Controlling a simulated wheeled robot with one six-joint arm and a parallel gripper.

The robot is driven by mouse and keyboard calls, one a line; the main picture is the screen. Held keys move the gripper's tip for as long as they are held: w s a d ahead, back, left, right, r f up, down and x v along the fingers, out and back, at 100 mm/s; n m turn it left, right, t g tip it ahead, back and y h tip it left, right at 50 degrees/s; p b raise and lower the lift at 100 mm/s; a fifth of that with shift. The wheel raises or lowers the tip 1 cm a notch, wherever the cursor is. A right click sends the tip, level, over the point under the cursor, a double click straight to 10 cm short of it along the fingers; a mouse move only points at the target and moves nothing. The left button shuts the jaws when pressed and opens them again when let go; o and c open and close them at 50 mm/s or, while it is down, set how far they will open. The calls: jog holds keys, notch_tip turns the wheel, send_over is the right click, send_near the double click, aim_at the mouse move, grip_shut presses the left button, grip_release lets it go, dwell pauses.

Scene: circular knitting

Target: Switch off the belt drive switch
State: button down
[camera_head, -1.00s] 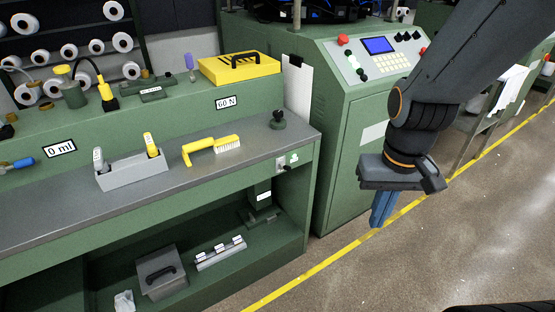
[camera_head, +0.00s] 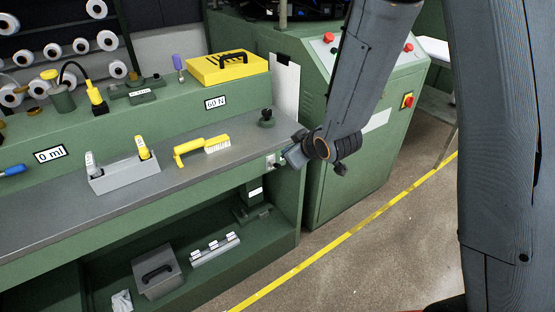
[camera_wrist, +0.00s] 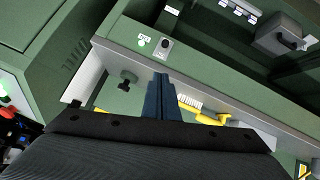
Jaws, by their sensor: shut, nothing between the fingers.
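In the head view the plate (camera_head: 271,161) shows just left of my gripper (camera_head: 287,158), which covers the lamp's place. In the wrist view my gripper (camera_wrist: 161,77) has its blue fingers together and empty, pointing toward the plate, with the tips appearing a little short of the toggle. I cannot tell whether they touch anything.
A dark knob (camera_head: 267,118) stands on the bench top near that corner, with a yellow-handled brush (camera_head: 204,148) and a grey holder (camera_head: 124,174) further left. The green machine (camera_head: 345,170) stands close to the right, with a red-yellow switch (camera_head: 407,101). The floor in front is clear.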

jog(key=shift+w+a+r+n+y, duration=0.1)
jog(key=shift+a+n+y, duration=0.1)
jog(key=shift+a, duration=0.2)
jog(key=shift+w+a+n+y, duration=0.1)
jog(key=shift+a+y, duration=0.1)
jog(key=shift+a, duration=0.15)
jog(key=p, duration=0.2)
send_over(275, 165)
jog(key=s, duration=0.2)
jog(key=f, duration=0.4)
jog(key=a+f, duration=0.1)
jog(key=shift+w+f, duration=0.2)
jog(key=shift+f, duration=0.2)
jog(key=shift+s+d+f+p, duration=0.1)
jog(key=shift+d+f, duration=0.2)
jog(key=shift+f, duration=0.35)
jog(key=shift+w+d+f+p, duration=0.15)
jog(key=shift+d+f, duration=0.2)
jog(key=shift+f, duration=0.25)
jog(key=shift+s+d+f+p, duration=0.15)
jog(key=shift+d+f, duration=0.15)
jog(key=shift+f, duration=0.35)
jog(key=shift+s+f, duration=0.1)
